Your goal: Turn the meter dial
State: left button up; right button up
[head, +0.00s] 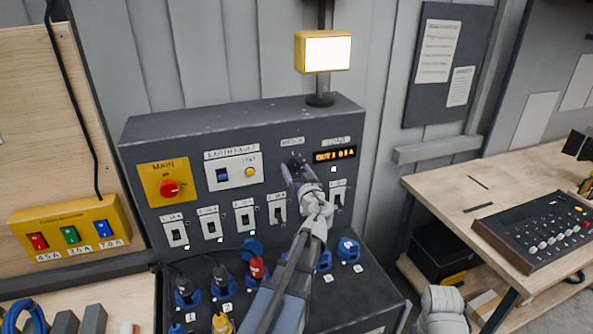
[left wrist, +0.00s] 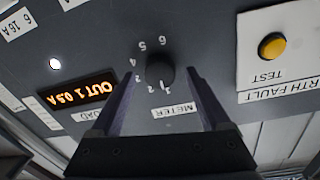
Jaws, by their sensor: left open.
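The meter dial (left wrist: 160,71) is a round black knob on the grey panel, ringed by numbers and labelled METER in the left wrist view, which is upside down. Its pointer is too dark to read. My left gripper (left wrist: 162,78) is open, with one finger on each side of the dial; I cannot tell if they touch it. In the head view the left gripper (head: 294,168) reaches the panel's upper middle and partly hides the dial. The orange display (left wrist: 78,96) beside the dial shows OUT 1 and about 0.5 A.
The yellow earth fault test button (left wrist: 271,46) and red main switch (head: 170,188) are left of the dial in the head view. Breaker switches (head: 211,225) line the panel below, with plugs and sockets underneath. A lit lamp (head: 328,53) stands above. A bench (head: 470,185) is at right.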

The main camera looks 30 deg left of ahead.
pick_arm(q)
jog(key=shift+a, duration=0.1)
grip_shut()
dwell(0.7)
